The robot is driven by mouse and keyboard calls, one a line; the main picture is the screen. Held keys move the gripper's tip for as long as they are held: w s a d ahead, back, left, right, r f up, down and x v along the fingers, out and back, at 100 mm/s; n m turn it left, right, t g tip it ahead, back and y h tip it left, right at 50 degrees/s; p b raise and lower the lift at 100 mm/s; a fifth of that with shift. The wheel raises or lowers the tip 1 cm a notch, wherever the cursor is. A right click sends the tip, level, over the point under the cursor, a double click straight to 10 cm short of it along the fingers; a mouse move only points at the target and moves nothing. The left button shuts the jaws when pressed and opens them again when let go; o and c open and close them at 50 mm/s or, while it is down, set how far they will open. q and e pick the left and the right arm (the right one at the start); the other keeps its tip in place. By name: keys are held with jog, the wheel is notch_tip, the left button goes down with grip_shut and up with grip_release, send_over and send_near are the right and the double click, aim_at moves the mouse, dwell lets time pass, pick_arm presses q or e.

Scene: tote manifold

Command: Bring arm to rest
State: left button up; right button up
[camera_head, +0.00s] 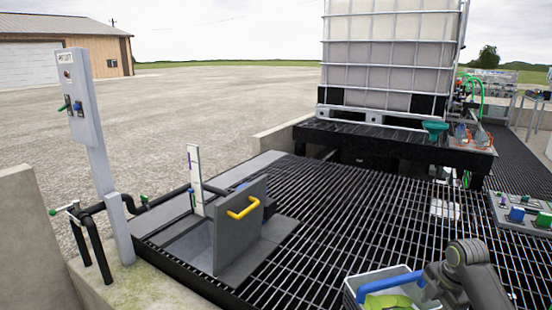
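Part of my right arm (468,277) shows at the bottom right, bent, beside a light grey tote. Its gripper fingers cannot be made out. My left arm and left gripper are out of view. The tote (350,291) stands at the bottom edge and is cut off by the frame. A blue item (390,283) and a yellow-green item (388,301) lie in it. My arm covers the tote's right side.
A black grating (330,215) fills the middle. An upright grey hatch lid with a yellow handle (243,208) stands beside an opening at left. A caged tank (390,60) stands behind. A control post (85,110) is at left, a button panel (522,212) at right.

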jog(key=s+a+f+m, duration=0.35)
jog(key=s+f, duration=0.25)
jog(key=s, duration=0.2)
jog(key=s+a+f+m, duration=0.2)
jog(key=s+f+m, duration=0.3)
jog(key=s+f, duration=0.2)
jog(key=s+a+r+m+t+h, duration=0.1)
jog(key=s+a+r+m+h, duration=0.15)
jog(key=s+m, duration=1.35)
jog(key=s+f+n+g+p, duration=0.1)
jog(key=s+f+n+p, duration=0.15)
jog(key=f, duration=0.65)
jog(key=s+f+n+p, duration=0.15)
jog(key=f+p, duration=0.25)
jog(key=f, duration=0.4)
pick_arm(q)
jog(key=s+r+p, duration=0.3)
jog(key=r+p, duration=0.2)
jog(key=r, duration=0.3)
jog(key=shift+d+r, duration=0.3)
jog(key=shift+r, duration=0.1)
pick_arm(e)
jog(key=s+f+g+y, duration=0.1)
jog(key=s+f, duration=0.9)
jog(key=s, duration=0.5)
jog(key=shift+s+a+f, duration=0.25)
jog(key=shift+s+f, duration=0.1)
jog(key=shift+s, duration=0.05)
jog(key=shift+m, duration=0.25)
